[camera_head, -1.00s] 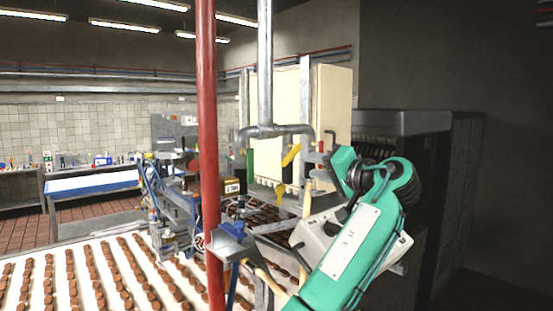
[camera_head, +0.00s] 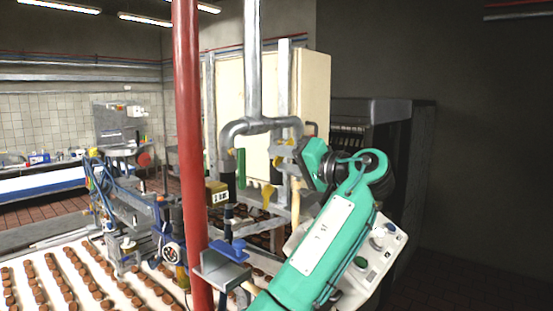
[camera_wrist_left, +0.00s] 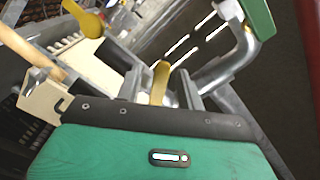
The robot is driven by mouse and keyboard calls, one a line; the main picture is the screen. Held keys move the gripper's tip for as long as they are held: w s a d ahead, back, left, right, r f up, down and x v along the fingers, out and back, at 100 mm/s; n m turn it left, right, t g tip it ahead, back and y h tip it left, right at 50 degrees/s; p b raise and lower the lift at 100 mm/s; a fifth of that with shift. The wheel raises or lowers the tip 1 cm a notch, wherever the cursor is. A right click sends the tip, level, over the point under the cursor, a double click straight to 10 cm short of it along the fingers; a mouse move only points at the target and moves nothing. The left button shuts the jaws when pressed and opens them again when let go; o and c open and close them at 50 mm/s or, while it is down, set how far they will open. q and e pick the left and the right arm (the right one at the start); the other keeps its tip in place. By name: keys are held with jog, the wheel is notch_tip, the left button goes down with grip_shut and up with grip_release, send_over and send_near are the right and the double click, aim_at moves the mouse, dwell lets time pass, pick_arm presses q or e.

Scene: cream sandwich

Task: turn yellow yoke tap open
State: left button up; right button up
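The yellow yoke tap handle (camera_wrist_left: 158,82) lies between my left gripper's fingers (camera_wrist_left: 162,88) in the left wrist view, with some gap showing beside it. In the head view my left gripper (camera_head: 284,152) is at the right side of the grey yoke pipe (camera_head: 258,125) and hides most of this handle. The gripper looks open around the handle; contact cannot be told. A second yellow handle (camera_head: 267,194) hangs lower, and it also shows in the left wrist view (camera_wrist_left: 82,18). A green handle (camera_head: 244,170) is on the left branch. My right gripper is not in view.
A red vertical pole (camera_head: 187,150) stands left of the yoke. A cream cabinet (camera_head: 312,85) is behind it. A conveyor (camera_head: 68,262) with rows of brown biscuits is at lower left. A control panel (camera_head: 383,245) is beyond my left arm. A dark machine (camera_head: 412,160) is at right.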

pick_arm(q)
jog(key=shift+s+d, duration=0.1)
jog(key=shift+d, duration=0.15)
jog(key=shift+c, duration=0.9)
grip_shut()
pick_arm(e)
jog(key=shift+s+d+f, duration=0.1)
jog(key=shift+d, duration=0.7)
